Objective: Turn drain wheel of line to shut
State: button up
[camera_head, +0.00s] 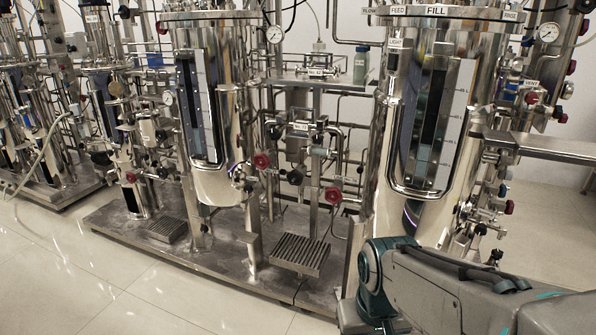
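Two red handwheels show on the middle skid: one red wheel (262,160) beside the lower part of the left steel vessel (224,185), another red wheel (333,194) lower, between the two vessels. Further red knobs (508,206) sit on the pipework right of the right vessel (385,205). I cannot read a drain label or tell which wheel is the drain wheel, nor whether any wheel is open or shut. My arm (450,290) shows at the lower right, in front of the right vessel's base. My gripper is not in view.
A steel base plate (150,235) carries the vessels, with a slotted grate (300,253) in front. More skids with pipes stand at the left. The tiled floor (60,280) is clear at the lower left. A steel beam (560,148) juts in at the right.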

aim_at(299, 176)
jog(key=z, duration=0.25)
jog(key=i, duration=0.9)
jog(key=u, duration=0.05)
